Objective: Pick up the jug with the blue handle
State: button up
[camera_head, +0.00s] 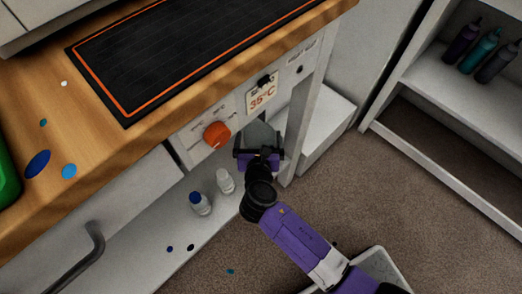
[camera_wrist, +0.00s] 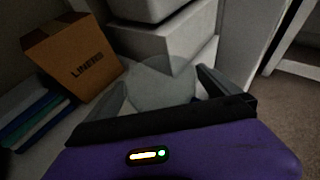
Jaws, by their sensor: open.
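My gripper (camera_head: 260,140) reaches into the open space under the heated bench, below the 35°C display. In the wrist view its two fingers (camera_wrist: 161,80) stand apart, one on each side of a pale, translucent rounded vessel (camera_wrist: 160,92). The vessel also shows just beyond the gripper in the head view (camera_head: 262,131).
A cardboard box marked LINERS (camera_wrist: 75,62) stands left of the vessel, and pale boxes (camera_wrist: 165,40) stand behind it. A blue-capped bottle (camera_head: 201,204) and a clear bottle (camera_head: 225,181) stand on the shelf near my gripper. An orange knob (camera_head: 217,134) is above.

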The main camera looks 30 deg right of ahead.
jog(key=c, duration=1.8)
